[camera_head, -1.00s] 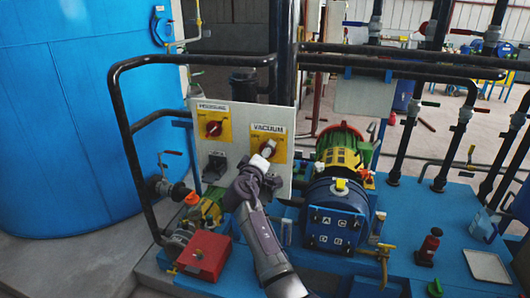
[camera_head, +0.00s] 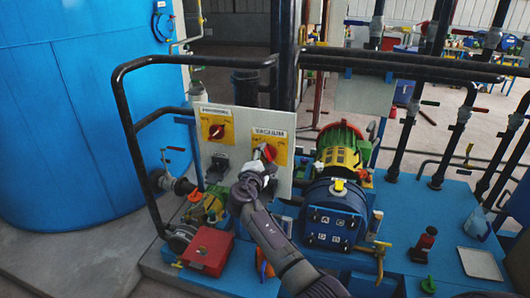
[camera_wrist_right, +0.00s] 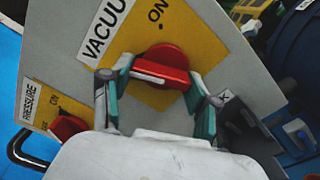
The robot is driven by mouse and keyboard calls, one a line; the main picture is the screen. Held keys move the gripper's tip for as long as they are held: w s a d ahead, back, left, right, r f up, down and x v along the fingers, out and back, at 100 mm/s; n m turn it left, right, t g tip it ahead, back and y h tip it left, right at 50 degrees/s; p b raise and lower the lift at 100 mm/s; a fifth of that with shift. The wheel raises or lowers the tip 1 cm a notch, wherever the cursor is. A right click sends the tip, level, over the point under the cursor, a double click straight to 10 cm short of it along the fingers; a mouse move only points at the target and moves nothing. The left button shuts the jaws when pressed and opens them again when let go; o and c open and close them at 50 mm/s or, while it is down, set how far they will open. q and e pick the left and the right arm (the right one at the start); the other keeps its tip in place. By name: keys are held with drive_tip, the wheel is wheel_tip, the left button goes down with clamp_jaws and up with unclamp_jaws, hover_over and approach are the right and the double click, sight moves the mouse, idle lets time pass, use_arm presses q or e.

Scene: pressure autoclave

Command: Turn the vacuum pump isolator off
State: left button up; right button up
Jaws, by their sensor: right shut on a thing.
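The vacuum isolator is a red rotary knob (camera_head: 269,152) on a yellow plate under the VACUUM label, on a grey panel. In the right wrist view the knob (camera_wrist_right: 163,62) sits between the two fingers, its red handle with a pale edge lying nearly level across that picture. An ON mark shows on the yellow plate; the OFF mark is not visible. My right gripper (camera_head: 256,169) is in front of the panel at the knob; in its wrist view the fingers (camera_wrist_right: 156,84) are shut on the handle from both sides. My left gripper is not in view.
A matching PRESSURE isolator (camera_head: 216,131) is left of the vacuum one on the same panel (camera_head: 240,117). Black guard rails (camera_head: 124,110) surround the left side. A green and yellow motor (camera_head: 341,150), a blue pump (camera_head: 335,212) and a red box (camera_head: 207,251) stand close by.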

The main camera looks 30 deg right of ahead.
drive_tip(key=shift+w+d+r+n+p, duration=0.15)
drive_tip(key=shift+n+p, duration=0.45)
drive_tip(key=shift+n, duration=0.5)
drive_tip(key=shift+s+a+r+n+p, duration=0.15)
drive_tip(key=shift+n+p, duration=0.45)
drive_tip(key=shift+n, duration=0.5)
drive_tip(key=shift+w+d, duration=0.1)
drive_tip(key=o, duration=1.1)
drive_tip(key=shift+o, duration=0.3)
drive_tip(key=shift+d+f, duration=0.1)
drive_tip(key=shift+f, duration=0.15)
drive_tip(key=shift+a+f, duration=0.1)
drive_tip(key=shift+a, duration=0.2)
drive_tip(key=v, duration=1.1)
drive_tip(key=shift+s, duration=0.35)
drive_tip(key=shift+a, duration=0.1)
